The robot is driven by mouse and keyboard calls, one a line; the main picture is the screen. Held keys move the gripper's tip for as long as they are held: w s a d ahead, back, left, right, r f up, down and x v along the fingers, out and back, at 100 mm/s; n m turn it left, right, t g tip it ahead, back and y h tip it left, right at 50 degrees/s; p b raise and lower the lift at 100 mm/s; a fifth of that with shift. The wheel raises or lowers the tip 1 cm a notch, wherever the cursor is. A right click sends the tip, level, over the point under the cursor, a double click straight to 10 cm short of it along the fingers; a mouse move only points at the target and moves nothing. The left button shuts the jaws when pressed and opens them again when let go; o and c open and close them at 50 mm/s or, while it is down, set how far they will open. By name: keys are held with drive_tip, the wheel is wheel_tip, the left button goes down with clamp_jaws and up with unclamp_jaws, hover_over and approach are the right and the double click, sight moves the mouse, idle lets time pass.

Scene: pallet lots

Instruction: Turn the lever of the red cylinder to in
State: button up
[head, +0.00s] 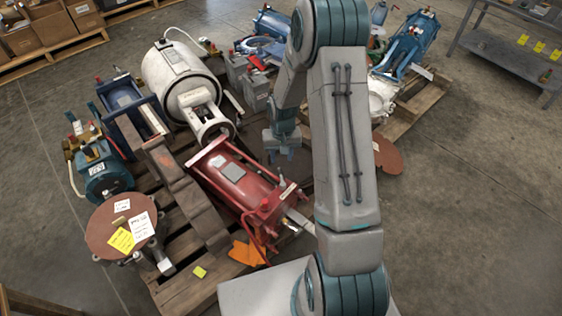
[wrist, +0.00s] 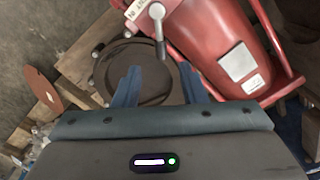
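The red cylinder (head: 238,178) lies on its side in a red frame on the pallet in the head view. In the wrist view its red body (wrist: 205,38) fills the upper right. A grey lever (wrist: 159,30) with a round hub sits at its end and points down in the picture. A small white tag (wrist: 136,9) with dark lettering is beside the hub; I cannot read it fully. My gripper (wrist: 160,76) is open, its two blue fingers apart and empty, just below the lever's tip in the wrist view. In the head view my gripper (head: 283,154) hangs above and right of the cylinder.
A white tank (head: 178,75) and a blue machine (head: 104,172) stand on the same wooden pallet. A brown disc (head: 120,222) with notes is at the left. A dark round flange (wrist: 138,75) lies under my fingers.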

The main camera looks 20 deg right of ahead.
wheel_tip(320, 180, up, 7)
drive_tip(key=p, duration=0.1)
drive_tip(key=shift+f, duration=0.15)
idle(0.4)
drive_tip(key=s+a+r+t+p, duration=0.1)
drive_tip(key=s+r+p, duration=0.6)
drive_tip(key=r, duration=0.8)
drive_tip(key=s+a+r+n+t+p, duration=0.1)
drive_tip(key=s+r+p, duration=0.7)
drive_tip(key=r, duration=0.8)
drive_tip(key=s+a+r+p, duration=0.2)
drive_tip(key=s+r+p, duration=0.5)
drive_tip(key=r, duration=0.9)
drive_tip(key=shift+s+t+p, duration=0.2)
drive_tip(key=shift+t+p, duration=0.2)
drive_tip(key=shift+p, duration=0.8)
drive_tip(key=shift+r, duration=0.1)
